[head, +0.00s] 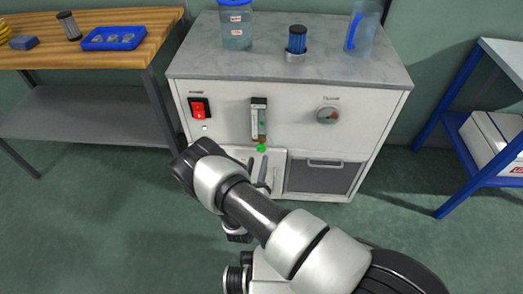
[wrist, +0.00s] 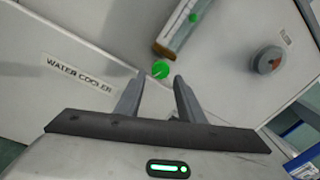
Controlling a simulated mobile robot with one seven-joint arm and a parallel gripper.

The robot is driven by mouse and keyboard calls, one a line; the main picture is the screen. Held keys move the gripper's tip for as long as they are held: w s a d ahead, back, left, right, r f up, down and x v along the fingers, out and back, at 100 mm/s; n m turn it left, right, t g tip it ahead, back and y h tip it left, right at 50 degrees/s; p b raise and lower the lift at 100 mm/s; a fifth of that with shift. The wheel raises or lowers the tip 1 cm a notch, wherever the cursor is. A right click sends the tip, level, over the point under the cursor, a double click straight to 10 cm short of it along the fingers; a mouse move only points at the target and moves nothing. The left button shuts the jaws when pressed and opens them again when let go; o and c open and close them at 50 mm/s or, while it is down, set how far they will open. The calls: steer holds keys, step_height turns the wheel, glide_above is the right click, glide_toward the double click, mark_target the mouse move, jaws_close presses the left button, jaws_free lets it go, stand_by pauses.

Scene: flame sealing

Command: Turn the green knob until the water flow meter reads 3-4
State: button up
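The green knob (head: 261,148) is on the front of the white cabinet, just under the flow meter (head: 259,118). The meter is an upright clear tube with a green mark in it; its reading is too small to make out. In the wrist view the green knob (wrist: 160,69) lies just beyond the fingertips, roughly in line with the gap between them. The flow meter (wrist: 181,30) shows above it, tilted and cut off by the frame's top. My gripper (wrist: 157,82) is open and empty, its two grey fingers apart. In the head view my gripper (head: 263,168) is below the knob.
The cabinet front (head: 360,108) also has a red switch (head: 199,108), a round dial (head: 327,115) and a dark-windowed drawer (head: 322,177). A panel labelled water cooler (wrist: 78,75) is at the left in the wrist view. Jars stand on the cabinet top.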

mark_target(261, 150)
steer(key=w, duration=0.2)
steer(key=w+b, duration=0.1)
steer(key=w, duration=0.2)
steer(key=w+d, duration=0.1)
steer(key=w, duration=0.1)
steer(key=shift+w+d, duration=0.1)
steer(key=shift+w, duration=0.15)
steer(key=c, duration=0.8)
